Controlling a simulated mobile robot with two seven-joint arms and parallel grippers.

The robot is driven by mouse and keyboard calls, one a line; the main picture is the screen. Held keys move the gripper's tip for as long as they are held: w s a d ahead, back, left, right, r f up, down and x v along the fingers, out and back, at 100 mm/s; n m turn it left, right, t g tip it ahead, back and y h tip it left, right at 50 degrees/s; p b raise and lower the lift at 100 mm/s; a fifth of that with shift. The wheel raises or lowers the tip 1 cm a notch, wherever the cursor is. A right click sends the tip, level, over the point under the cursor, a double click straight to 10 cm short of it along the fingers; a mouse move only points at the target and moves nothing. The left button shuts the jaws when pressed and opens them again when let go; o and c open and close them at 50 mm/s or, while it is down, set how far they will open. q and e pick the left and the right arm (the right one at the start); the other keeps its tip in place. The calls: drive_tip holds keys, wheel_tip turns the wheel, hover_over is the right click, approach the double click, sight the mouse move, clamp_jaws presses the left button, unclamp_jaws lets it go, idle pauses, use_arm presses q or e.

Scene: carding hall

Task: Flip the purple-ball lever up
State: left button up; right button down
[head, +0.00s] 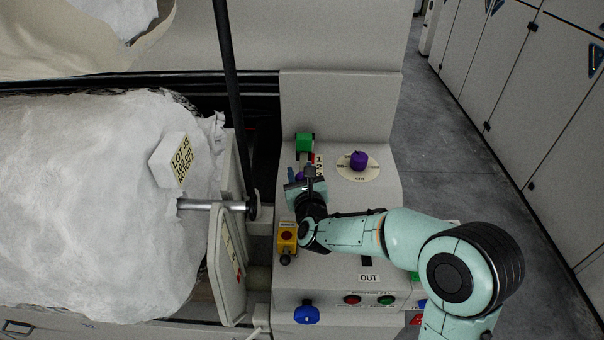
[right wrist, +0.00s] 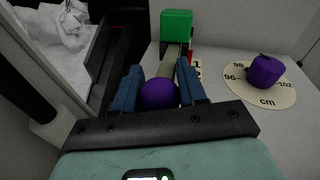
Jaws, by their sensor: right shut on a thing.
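The purple-ball lever (right wrist: 159,94) shows in the right wrist view, its ball between the two blue fingers of my right gripper (right wrist: 158,88). The fingers are shut on the ball. In the head view my right gripper (head: 299,178) reaches onto the grey control panel (head: 335,262), and the purple ball (head: 300,176) is mostly hidden by it. The lever's exact tilt is hard to tell. My left gripper is not in view.
A green block-shaped handle (head: 304,142) stands just behind the lever. A purple knob (head: 358,160) on a round cm dial (head: 372,172) is to the right. A yellow box with a red button (head: 287,236) and a blue knob (head: 306,313) are nearer. A large white fibre roll (head: 95,200) fills the left.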

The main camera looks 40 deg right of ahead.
drive_tip(key=r+p, duration=0.2)
drive_tip(key=r+g+p, duration=0.1)
drive_tip(key=shift+w+r+y, duration=0.25)
drive_tip(key=shift+y, duration=0.15)
drive_tip(key=p, duration=0.1)
drive_tip(key=r, duration=0.1)
drive_tip(key=r+g+p, duration=0.1)
drive_tip(key=shift+w+d+y+p, duration=0.25)
drive_tip(key=shift+w+y+p, duration=0.05)
drive_tip(key=shift+p, duration=0.05)
drive_tip(key=shift+w+d+r+p, duration=0.1)
drive_tip(key=shift+r+p, duration=0.1)
drive_tip(key=shift+p, duration=0.1)
drive_tip(key=shift+w+d+r+p, duration=0.15)
drive_tip(key=shift+r+p, duration=0.05)
drive_tip(key=shift+r, duration=0.2)
drive_tip(key=shift+w+d+r+p, duration=0.1)
drive_tip(key=shift+d+r+p, duration=0.05)
drive_tip(key=shift+r, duration=0.3)
drive_tip(key=c, duration=0.7)
unclamp_jaws()
drive_tip(key=shift+w, duration=0.1)
drive_tip(key=shift+d, duration=0.1)
